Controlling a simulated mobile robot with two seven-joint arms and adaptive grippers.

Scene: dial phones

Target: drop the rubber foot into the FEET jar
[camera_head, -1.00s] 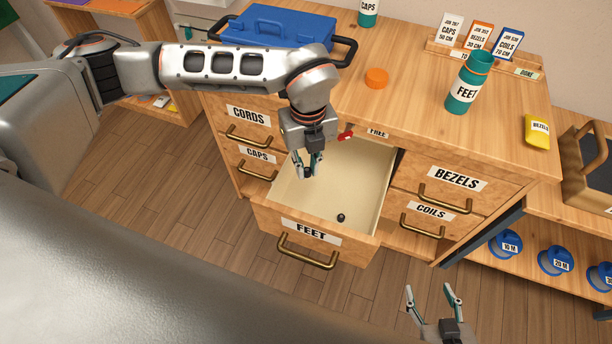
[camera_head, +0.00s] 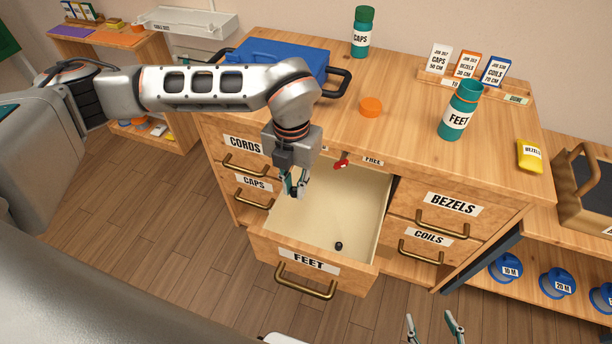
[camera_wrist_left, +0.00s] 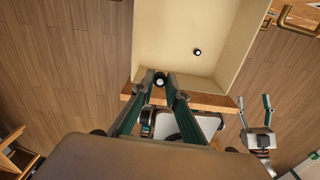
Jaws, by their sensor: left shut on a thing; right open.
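My left gripper (camera_head: 297,190) is shut on a small black rubber foot (camera_wrist_left: 160,80), held between its fingertips over the open FEET drawer (camera_head: 373,215). A second black foot (camera_head: 339,245) lies on the drawer floor; it also shows in the left wrist view (camera_wrist_left: 197,52). The FEET jar (camera_head: 457,121) is teal with a white label and stands upright on the cabinet top, open at its mouth, to the right of and apart from my left gripper. My right gripper (camera_head: 435,326) is open and empty at the bottom edge.
The CAPS jar (camera_head: 362,34) stands capped at the back. A blue case (camera_head: 278,62) lies behind my left arm.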

